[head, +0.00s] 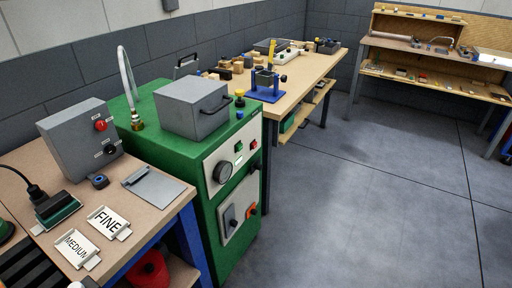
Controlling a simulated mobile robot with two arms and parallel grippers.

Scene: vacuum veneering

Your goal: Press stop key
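The green machine (245,245) stands in the middle left, with a pale control panel (210,196) on its front. On the panel a red key (253,144) sits at the upper right, beside a green key (238,147). A small lit green indicator (239,161) is below them, and a round dark gauge (222,172) is to the left. A grey box (77,145) on the near bench also carries a red knob (100,125) and a black knob (110,150). Labels are too small to read. Neither of my grippers is in view.
The near bench (150,213) holds FINE (107,222) and MEDIUM (77,250) signs and a grey plate (153,186). A handled grey box (193,107) tops the machine. A wooden bench (318,66) with tools stands behind. The floor (370,190) at right is clear.

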